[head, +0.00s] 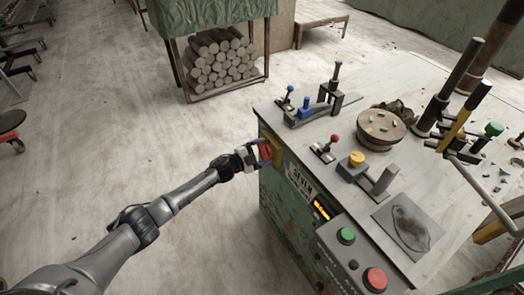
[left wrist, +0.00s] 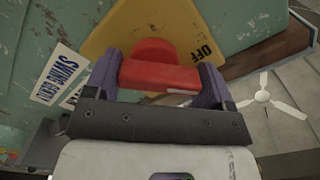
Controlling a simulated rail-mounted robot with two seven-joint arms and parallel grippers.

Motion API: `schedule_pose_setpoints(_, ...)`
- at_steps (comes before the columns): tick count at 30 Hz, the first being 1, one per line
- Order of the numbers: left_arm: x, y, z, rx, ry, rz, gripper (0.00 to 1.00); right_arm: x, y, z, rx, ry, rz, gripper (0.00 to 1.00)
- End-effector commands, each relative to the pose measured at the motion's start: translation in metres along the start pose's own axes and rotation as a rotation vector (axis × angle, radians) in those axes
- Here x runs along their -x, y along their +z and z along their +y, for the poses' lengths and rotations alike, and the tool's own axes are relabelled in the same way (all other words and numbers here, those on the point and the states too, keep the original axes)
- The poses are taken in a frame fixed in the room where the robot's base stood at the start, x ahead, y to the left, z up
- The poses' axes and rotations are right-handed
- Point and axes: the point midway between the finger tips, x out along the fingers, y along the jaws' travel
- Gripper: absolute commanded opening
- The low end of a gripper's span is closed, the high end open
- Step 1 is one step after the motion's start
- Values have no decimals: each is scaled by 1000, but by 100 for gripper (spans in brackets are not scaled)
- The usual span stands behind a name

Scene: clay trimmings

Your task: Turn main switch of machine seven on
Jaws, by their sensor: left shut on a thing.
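Machine seven (head: 283,225) is a worn green cabinet with a "SEVEN" label (head: 300,184) on its side. Its main switch has a yellow plate (head: 277,150) near the cabinet's left corner. In the left wrist view the yellow plate (left wrist: 115,38) carries the word OFF to the right of a red handle (left wrist: 160,76). My left gripper (head: 258,153) is at the switch. Its two purple fingers (left wrist: 160,82) are shut on the red handle, one at each end of the bar. Any ON mark is hidden. My right gripper is not in view.
The machine's top (head: 300,115) holds several levers, a round wooden disc (head: 368,128) and a dark slab (head: 408,228). A control box with a green button (head: 346,236) and a red button (head: 375,280) is on the front side.

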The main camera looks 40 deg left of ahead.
Motion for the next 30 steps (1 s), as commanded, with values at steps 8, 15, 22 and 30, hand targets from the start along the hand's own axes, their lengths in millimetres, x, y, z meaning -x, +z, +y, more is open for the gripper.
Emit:
schedule_pose_setpoints(8,-1,-3,0,-260,-2,3,53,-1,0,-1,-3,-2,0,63)
schedule_pose_setpoints(15,0,-3,2,-458,-2,3,53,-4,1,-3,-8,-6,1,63)
schedule_pose_setpoints(22,0,-4,2,-595,-2,4,53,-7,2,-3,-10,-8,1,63)
schedule_pose_setpoints(30,0,-5,2,-683,-1,4,53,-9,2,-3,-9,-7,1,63)
